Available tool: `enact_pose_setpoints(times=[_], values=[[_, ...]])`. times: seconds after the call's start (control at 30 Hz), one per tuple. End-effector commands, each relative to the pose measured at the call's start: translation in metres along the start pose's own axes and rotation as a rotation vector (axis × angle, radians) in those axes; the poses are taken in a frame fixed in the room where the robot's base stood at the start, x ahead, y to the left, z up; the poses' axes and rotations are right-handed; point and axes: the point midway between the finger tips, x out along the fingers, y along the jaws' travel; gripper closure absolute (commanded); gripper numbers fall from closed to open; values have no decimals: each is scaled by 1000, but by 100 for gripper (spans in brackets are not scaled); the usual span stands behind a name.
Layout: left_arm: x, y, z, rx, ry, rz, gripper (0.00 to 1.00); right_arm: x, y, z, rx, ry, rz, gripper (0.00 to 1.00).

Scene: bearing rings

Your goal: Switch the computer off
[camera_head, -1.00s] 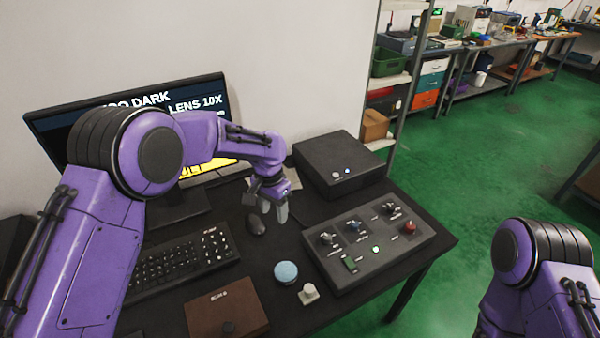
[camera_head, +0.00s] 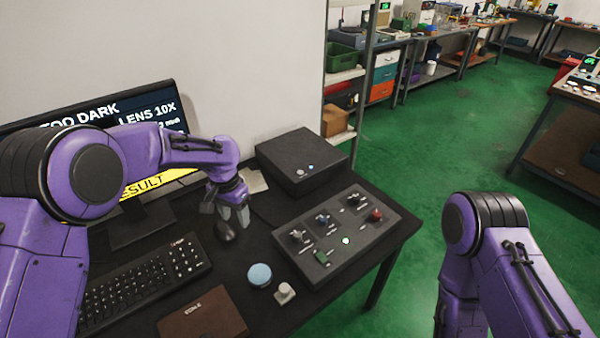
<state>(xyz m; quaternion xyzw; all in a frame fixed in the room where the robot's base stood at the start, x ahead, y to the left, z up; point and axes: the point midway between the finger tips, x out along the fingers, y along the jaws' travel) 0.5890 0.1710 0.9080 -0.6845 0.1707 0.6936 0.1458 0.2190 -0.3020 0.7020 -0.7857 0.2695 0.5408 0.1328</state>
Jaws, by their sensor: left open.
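The computer (camera_head: 303,158) is a flat black box at the back of the desk, against the wall. Its front face carries two small round spots, a whitish power button or light (camera_head: 300,172) and a bluish one (camera_head: 311,167). My left gripper (camera_head: 226,213) points down, open and empty, to the left of the box and apart from it. It is over or just behind the dark mouse (camera_head: 224,232) and partly hides it. The monitor (camera_head: 150,113) is lit with text and a yellow bar, partly covered by my left arm. My right arm shows at lower right, its gripper out of view.
A control panel (camera_head: 335,262) with knobs, a red button and a green light lies in front of the computer. A keyboard (camera_head: 140,285), blue disc (camera_head: 260,275), small white knob piece (camera_head: 285,292) and brown box (camera_head: 203,318) occupy the front. A shelf (camera_head: 345,75) stands behind.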

Motion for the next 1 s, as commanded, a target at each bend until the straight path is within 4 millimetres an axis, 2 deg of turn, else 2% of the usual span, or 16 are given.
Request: enact_pose_setpoints(times=[0.03,0.07,1.0], values=[[0,0,0,0,0,0,46,0,0,0,0,0,0,90],[0,0,0,0,0,0,46,0,0,0,0,0,0,100],[0,0,0,0,0,0,46,0,0,0,0,0,0,100]])
